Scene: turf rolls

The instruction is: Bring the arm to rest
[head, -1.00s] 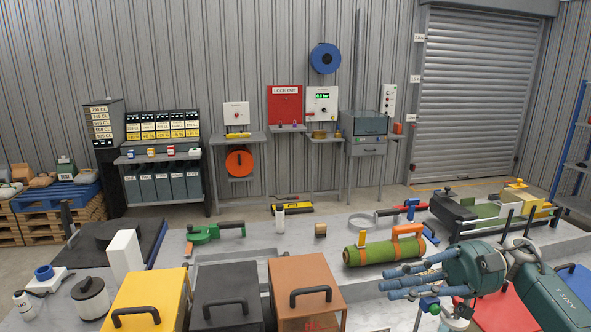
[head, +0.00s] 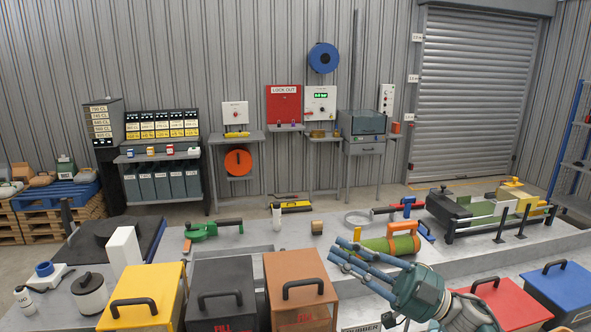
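My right gripper (head: 345,262) reaches in from the lower right, its blue-grey fingers extended to the left, spread and empty. It is in front of the green roll-shaped tool (head: 405,244) with an orange handle and hides part of it. I cannot tell the gap between them, but the fingers hold nothing visible. My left gripper is not in view.
Yellow (head: 148,292), black (head: 222,290) and brown (head: 300,285) handled boxes line the near edge. Red (head: 500,300) and blue (head: 560,288) boxes are at the right.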

